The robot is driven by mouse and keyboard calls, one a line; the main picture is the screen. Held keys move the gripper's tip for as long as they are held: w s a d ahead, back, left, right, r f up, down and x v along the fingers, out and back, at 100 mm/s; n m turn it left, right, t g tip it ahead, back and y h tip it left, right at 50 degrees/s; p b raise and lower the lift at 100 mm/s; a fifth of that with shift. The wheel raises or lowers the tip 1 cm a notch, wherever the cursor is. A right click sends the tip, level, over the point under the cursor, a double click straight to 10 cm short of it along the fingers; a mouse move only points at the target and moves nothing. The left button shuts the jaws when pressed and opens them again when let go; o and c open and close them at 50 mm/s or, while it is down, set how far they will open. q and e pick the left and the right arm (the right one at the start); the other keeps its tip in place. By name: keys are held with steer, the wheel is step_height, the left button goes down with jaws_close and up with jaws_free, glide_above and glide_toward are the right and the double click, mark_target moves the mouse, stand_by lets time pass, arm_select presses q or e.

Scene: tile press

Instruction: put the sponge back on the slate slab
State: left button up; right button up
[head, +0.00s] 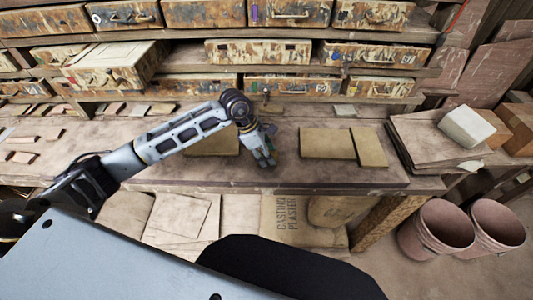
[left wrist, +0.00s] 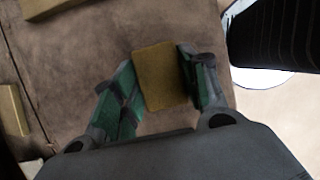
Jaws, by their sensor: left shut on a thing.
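The sponge is a small mustard-brown block (left wrist: 160,76) in the left wrist view, with a green-lined finger on each side. My left gripper (left wrist: 160,88) is shut on it. In the head view my left gripper (head: 266,160) points down over the front middle of the bench, and the sponge is mostly hidden by the fingers there. I cannot tell its height above the wood. No clearly slate-grey slab stands out; flat tan slabs (head: 327,143) and (head: 370,147) lie right of the gripper, and another tan slab (head: 212,143) lies partly behind my arm. My right gripper is not in view.
The wooden bench (head: 310,176) is bare around the gripper. Stained drawers (head: 290,85) line the back. Stacked boards (head: 425,140) bear a pale block (head: 466,127) at the right. Two pinkish buckets (head: 440,228) stand on the floor, front right.

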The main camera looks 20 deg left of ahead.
arm_select(q)
steer(key=shift+f, duration=0.1)
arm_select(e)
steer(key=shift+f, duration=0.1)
arm_select(q)
steer(key=o, duration=0.8)
steer(key=shift+o, duration=0.9)
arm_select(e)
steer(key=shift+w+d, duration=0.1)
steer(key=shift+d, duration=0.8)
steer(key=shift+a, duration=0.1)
